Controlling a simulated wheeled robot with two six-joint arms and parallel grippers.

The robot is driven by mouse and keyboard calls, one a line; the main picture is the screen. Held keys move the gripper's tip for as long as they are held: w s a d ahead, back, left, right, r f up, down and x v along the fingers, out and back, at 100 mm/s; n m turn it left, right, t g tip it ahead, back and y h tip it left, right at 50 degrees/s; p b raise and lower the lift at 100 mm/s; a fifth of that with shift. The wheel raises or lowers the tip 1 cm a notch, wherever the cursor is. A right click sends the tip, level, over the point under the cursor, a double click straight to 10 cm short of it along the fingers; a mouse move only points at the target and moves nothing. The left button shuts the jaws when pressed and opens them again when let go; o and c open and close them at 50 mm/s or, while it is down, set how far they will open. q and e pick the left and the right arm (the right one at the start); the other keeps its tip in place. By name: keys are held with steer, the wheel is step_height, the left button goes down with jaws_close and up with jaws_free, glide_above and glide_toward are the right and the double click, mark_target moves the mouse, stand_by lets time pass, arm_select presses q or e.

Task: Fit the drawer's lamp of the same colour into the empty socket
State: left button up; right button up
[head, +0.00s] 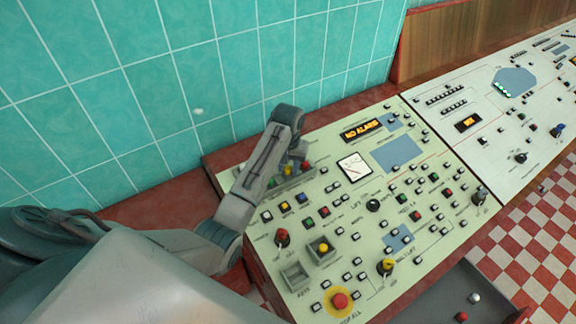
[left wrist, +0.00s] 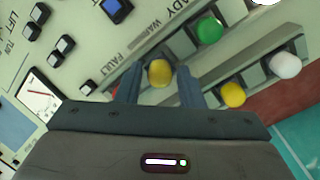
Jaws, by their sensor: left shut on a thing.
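My left gripper (left wrist: 159,88) is shut on a yellow lamp (left wrist: 160,72) in the left wrist view. The lamp is at the row labelled READY, WARN and FAULT; I cannot tell whether it is seated in a socket. A green lamp (left wrist: 209,30) is beside it, and a red lamp (left wrist: 116,92) is mostly hidden by a finger. A second row has a yellow lamp (left wrist: 232,95) and a white lamp (left wrist: 285,65). In the head view my arm partly covers these rows. The open drawer (head: 425,311) holds a red lamp (head: 461,316) and a white lamp (head: 474,297).
The pale green panel (head: 345,210) carries many buttons, a red stop button (head: 339,301) and switches. A square holder with a yellow knob (head: 322,248) stands near a grey box (head: 296,276). A tiled wall (head: 150,80) is behind, and a white panel (head: 480,95) is at the right.

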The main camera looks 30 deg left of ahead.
steer(key=shift+s+a, duration=0.1)
steer(key=shift+a, duration=0.2)
stand_by(0.4)
arm_select(q)
steer(key=shift+f, duration=0.8)
arm_select(e)
steer(key=shift+d+f, duration=0.1)
steer(key=shift+d, duration=0.15)
arm_select(q)
steer(key=o, duration=1)
steer(key=shift+o, duration=0.2)
arm_select(e)
steer(key=shift+a, duration=0.1)
arm_select(q)
steer(key=shift+r, duration=4.05)
